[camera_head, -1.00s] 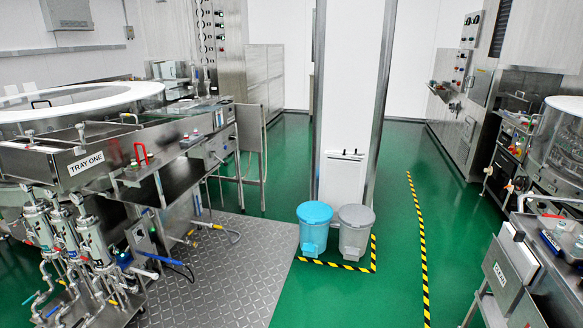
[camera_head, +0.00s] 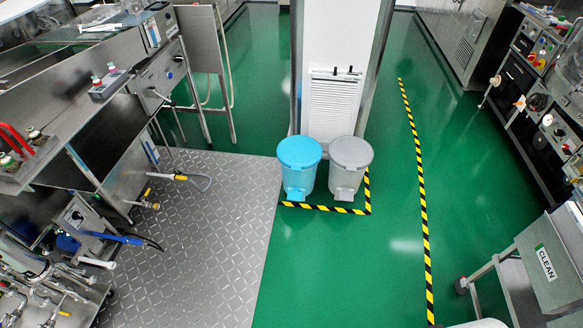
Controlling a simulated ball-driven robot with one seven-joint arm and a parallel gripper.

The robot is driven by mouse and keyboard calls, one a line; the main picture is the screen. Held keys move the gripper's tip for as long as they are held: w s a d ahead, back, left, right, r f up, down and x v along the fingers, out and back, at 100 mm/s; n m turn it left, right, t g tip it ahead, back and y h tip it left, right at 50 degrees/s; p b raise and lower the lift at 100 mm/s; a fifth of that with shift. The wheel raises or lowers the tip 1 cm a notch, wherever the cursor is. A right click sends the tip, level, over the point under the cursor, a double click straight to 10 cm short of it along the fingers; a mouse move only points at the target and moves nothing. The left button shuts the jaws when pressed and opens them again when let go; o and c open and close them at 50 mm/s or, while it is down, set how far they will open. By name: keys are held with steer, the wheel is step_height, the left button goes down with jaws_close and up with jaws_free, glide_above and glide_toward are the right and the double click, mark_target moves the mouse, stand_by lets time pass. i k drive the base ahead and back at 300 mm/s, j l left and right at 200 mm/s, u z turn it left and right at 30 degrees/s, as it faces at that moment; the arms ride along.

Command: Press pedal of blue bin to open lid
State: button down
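The blue bin (camera_head: 299,170) stands upright on the green floor, left of a grey bin, in front of a white pillar. Its lid (camera_head: 299,152) is shut. Its pedal (camera_head: 295,194) sticks out low at the front, facing me. My gripper cannot be identified in this view. A pale rounded shape at the bottom edge, right of centre, may be part of my own body.
The grey bin (camera_head: 349,168) stands close beside the blue one. Yellow-black tape (camera_head: 330,208) edges their spot. A metal floor plate (camera_head: 190,250) lies to the left, steel benches beyond it. Green floor in front of the bins is clear. A cart marked CLEAN (camera_head: 545,262) stands at right.

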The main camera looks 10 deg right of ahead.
mark_target(296, 196)
steer(key=i, duration=2.55)
steer(key=u, duration=0.55)
